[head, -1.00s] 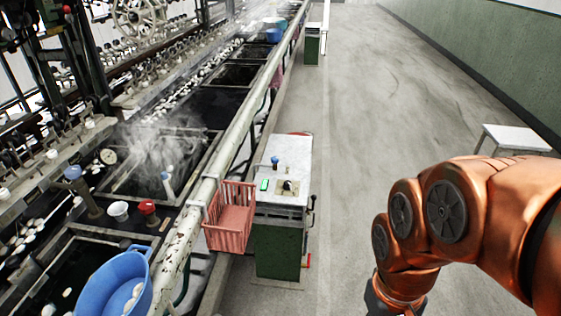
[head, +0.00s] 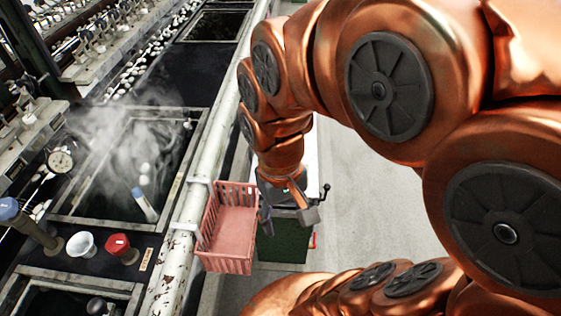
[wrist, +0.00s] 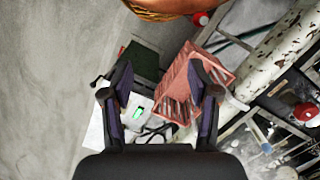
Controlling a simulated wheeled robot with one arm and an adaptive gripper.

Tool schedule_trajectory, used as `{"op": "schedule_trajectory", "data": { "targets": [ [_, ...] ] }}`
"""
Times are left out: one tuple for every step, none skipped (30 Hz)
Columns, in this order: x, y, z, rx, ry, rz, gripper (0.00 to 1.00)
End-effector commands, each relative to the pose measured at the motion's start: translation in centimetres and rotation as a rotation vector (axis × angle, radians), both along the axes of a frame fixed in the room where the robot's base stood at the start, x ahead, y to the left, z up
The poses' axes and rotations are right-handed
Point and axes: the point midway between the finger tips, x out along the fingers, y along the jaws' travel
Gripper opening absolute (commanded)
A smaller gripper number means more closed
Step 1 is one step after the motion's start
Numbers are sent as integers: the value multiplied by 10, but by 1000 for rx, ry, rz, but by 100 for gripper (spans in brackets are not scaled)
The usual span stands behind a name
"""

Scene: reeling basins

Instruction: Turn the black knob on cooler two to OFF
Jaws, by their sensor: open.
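The cooler cabinet (head: 285,243) is a green box with a pale top, beside the pink basket. My gripper (head: 289,219) hangs over it, pointing down, fingers apart and empty. My arm and gripper hide most of the top in the head view. In the wrist view the white top (wrist: 141,100) lies below the open fingers of my gripper (wrist: 160,92), with a small green display (wrist: 138,113) between them. I cannot make out the black knob now; the left finger covers part of the top. No cooler number is readable.
The pink basket (head: 232,225) hangs on the peeling white pipe (head: 175,265), close to the gripper's left. A black side lever (head: 324,191) sticks out right of the cabinet. Steaming basins (head: 135,165) lie left. Grey floor (head: 375,215) at right is clear.

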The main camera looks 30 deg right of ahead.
Motion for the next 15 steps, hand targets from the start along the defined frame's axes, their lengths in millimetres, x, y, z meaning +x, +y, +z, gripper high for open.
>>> {"op": "schedule_trajectory", "data": {
  "targets": [
    [14, -5, -14, -3, 1, -38, 60],
    [22, -8, -17, -5, -2, -60, 60],
    [34, -12, -20, -9, -10, -90, 60],
    [43, -15, -23, -11, -12, -111, 60],
    [51, -19, -27, -13, -13, -132, 60],
    [62, -24, -32, -17, -17, -161, 60],
    [70, -28, -35, -19, -21, -181, 60],
    [79, -32, -38, -21, -25, -202, 60],
    [90, -37, -44, -24, -28, -231, 60],
    [97, -41, -48, -26, -31, -251, 60],
    [106, -46, -52, -27, -34, -272, 60],
    [117, -52, -57, -31, -39, -300, 60],
    [125, -58, -62, -32, -42, -320, 60],
    [132, -63, -66, -34, -45, -340, 60],
    [142, -70, -73, -37, -48, -368, 60]
  ]
}}
